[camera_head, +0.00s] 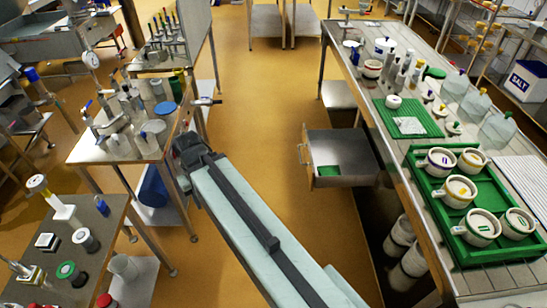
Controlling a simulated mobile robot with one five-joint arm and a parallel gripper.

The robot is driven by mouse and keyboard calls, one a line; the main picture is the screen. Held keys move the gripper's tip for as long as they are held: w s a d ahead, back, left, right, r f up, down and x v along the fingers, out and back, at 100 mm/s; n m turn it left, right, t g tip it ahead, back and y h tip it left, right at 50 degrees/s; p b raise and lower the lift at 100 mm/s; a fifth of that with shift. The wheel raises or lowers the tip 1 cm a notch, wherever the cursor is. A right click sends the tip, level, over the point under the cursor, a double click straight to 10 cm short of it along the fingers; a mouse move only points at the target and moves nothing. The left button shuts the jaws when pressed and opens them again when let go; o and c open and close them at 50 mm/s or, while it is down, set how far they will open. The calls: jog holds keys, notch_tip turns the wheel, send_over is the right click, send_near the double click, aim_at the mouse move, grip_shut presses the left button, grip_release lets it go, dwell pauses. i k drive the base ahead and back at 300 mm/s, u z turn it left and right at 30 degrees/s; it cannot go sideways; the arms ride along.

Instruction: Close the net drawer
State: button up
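The net drawer appears to be the grey metal drawer (346,181) under the right-hand bench. It is pulled well out into the aisle, and its inside shows from above. A small green item (328,171) lies in it near the front. A handle (303,155) is on its left-facing front. My pale arm with a black strip crosses the lower middle of the view and ends in a dark joint left of the drawer, apart from it. The fingers of my gripper do not show.
Crowded tables (88,150) stand at left. The orange floor (260,120) between is clear beyond my arm.

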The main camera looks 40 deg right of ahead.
aim_at(350, 149)
jog(key=u, duration=0.05)
jog(key=i, duration=1)
jog(key=u, duration=0.05)
